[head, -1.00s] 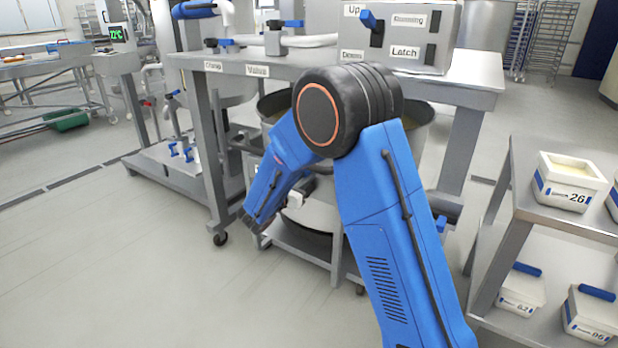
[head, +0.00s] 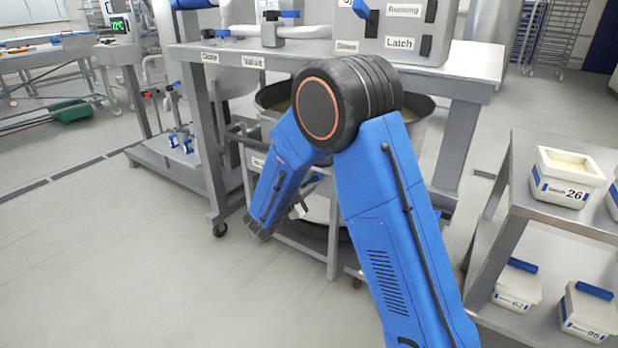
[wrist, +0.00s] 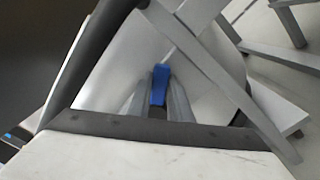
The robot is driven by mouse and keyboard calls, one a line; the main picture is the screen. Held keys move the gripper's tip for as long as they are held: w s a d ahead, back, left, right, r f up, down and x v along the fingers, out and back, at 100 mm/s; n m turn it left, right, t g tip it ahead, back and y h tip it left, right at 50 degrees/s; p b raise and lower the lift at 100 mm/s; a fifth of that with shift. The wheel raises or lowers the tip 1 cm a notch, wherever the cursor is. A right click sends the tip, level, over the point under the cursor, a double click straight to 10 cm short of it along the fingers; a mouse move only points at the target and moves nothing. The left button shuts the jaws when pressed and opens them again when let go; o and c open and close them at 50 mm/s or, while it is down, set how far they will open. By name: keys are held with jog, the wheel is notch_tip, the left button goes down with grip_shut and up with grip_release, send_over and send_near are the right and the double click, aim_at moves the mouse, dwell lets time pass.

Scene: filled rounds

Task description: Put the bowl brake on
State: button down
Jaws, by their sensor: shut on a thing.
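The bowl (head: 428,128), wide with a dark rim, sits in a grey wheeled frame (head: 332,240) under the bench, partly hidden behind my arm. In the wrist view, the two grey fingers of my gripper (wrist: 160,103) are closed on a small blue handle (wrist: 160,78), which looks like the brake lever. The handle stands between the fingers, close to a pale curved surface and grey frame bars. In the head view my forearm points down at the left side of the frame, and the fingertips and handle cannot be made out there. Whether the brake is on cannot be told.
A bench (head: 470,62) with a control box marked Latch (head: 385,28) stands over the bowl. A shelf (head: 520,205) with white tubs (head: 567,178) is close at right. Grey frame bars (wrist: 225,70) surround my gripper.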

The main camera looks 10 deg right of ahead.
jog(key=shift+s+d+f+m, duration=0.1)
jog(key=shift+f+m, duration=0.45)
jog(key=shift+m, duration=0.5)
jog(key=shift+s+d+f+m, duration=0.15)
jog(key=shift+f+m, duration=0.45)
jog(key=shift+m, duration=0.5)
jog(key=shift+s+d+f+m, duration=0.1)
jog(key=shift+f+m, duration=0.45)
jog(key=shift+m, duration=0.5)
jog(key=c, duration=1.6)
grip_release()
jog(key=shift+s+a, duration=0.1)
jog(key=v, duration=1.7)
